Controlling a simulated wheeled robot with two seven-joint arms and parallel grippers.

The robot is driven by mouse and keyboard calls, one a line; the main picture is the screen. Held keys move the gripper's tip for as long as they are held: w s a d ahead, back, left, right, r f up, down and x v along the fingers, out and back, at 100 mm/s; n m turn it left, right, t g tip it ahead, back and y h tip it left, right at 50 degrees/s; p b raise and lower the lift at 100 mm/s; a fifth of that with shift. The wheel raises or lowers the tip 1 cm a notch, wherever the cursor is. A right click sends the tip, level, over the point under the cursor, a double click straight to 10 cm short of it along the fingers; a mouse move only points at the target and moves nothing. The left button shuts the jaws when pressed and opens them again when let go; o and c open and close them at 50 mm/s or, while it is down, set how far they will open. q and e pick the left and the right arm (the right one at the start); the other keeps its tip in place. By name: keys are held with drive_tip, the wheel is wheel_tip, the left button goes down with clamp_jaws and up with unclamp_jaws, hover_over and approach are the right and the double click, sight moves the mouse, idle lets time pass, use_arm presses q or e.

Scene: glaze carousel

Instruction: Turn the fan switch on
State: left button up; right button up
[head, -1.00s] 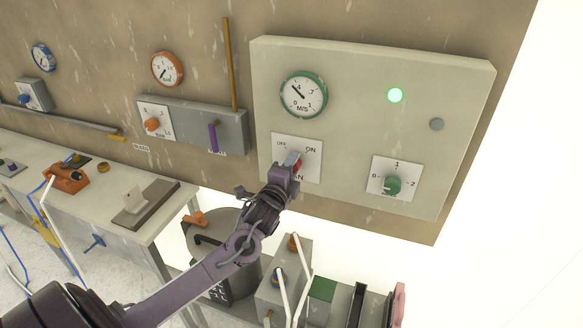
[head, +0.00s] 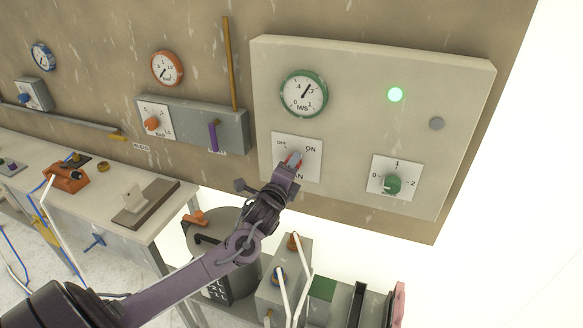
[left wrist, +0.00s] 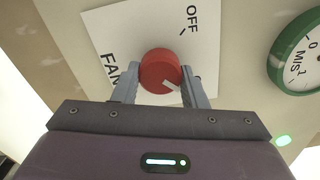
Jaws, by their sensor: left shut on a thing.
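The fan switch is a red round knob (left wrist: 159,70) on a white plate (head: 310,172) marked OFF, ON and FAN, low on the left of the pale panel. My left gripper (head: 292,164) is at the plate, and its two fingers are shut on the knob's sides, as the left wrist view (left wrist: 160,84) shows. The knob's white mark points to the lower right in that view, away from the OFF label. The ON label shows in the head view at the plate's upper right. The gripper hides part of the knob in the head view. My right gripper is not in view.
A green-rimmed M/S gauge (head: 304,94) and a lit green lamp (head: 395,95) are above on the panel (head: 350,70). A green dial (head: 392,185) sits to the right. A purple lever (head: 213,136) is to the left. A bench and a drum stand below.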

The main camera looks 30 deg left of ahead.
use_arm(q)
drive_tip(key=o, duration=0.9)
drive_tip(key=shift+a+r, duration=0.1)
drive_tip(key=shift+r, duration=0.15)
drive_tip(key=shift+o, duration=0.3)
drive_tip(key=shift+f, duration=0.15)
drive_tip(key=b+v, duration=0.2)
drive_tip(key=v, duration=0.5)
drive_tip(key=shift+s+b, duration=0.3)
drive_tip(key=shift+s, duration=0.1)
